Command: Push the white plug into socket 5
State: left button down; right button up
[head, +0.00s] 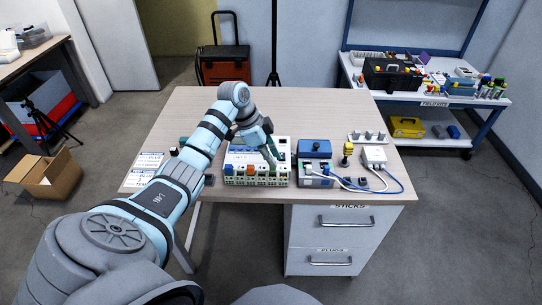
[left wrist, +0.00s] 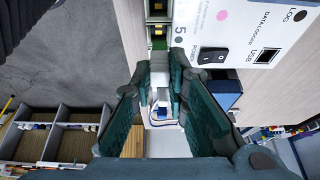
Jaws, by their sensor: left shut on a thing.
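The white data logger (head: 236,158) stands on the desk with a row of green-framed sockets along its front edge. In the left wrist view, its panel (left wrist: 232,20) shows a power switch and a USB port. A socket beside the printed 5 (left wrist: 158,43) lies just beyond my fingertips. My left gripper (head: 271,158) is over the right part of the logger. In the left wrist view its teal fingers (left wrist: 161,85) are closed on the small white plug (left wrist: 162,97), which is partly hidden between them. The plug's tip and any contact with the socket cannot be made out. My right gripper is out of view.
Right of the logger are a blue-topped box (head: 315,149), a white box (head: 374,155) with white and blue cables, a yellow-topped item (head: 347,152) and a grey-knobbed strip (head: 368,137). Printed cards (head: 146,166) lie at the desk's left. The back of the desk (head: 320,108) is clear.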

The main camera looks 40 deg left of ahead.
pick_arm(q)
jog(key=shift+f+b, duration=0.4)
jog(key=shift+f, duration=0.25)
jog(key=shift+r+p, duration=0.35)
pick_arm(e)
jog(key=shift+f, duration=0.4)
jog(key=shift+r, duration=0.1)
pick_arm(q)
jog(key=shift+f+p, duration=0.2)
jog(key=shift+p, duration=0.15)
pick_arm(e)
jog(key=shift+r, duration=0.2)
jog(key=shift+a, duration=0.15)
pick_arm(q)
jog(key=shift+f, duration=0.4)
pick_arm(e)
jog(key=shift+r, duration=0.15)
pick_arm(q)
jog(key=shift+r, duration=0.1)
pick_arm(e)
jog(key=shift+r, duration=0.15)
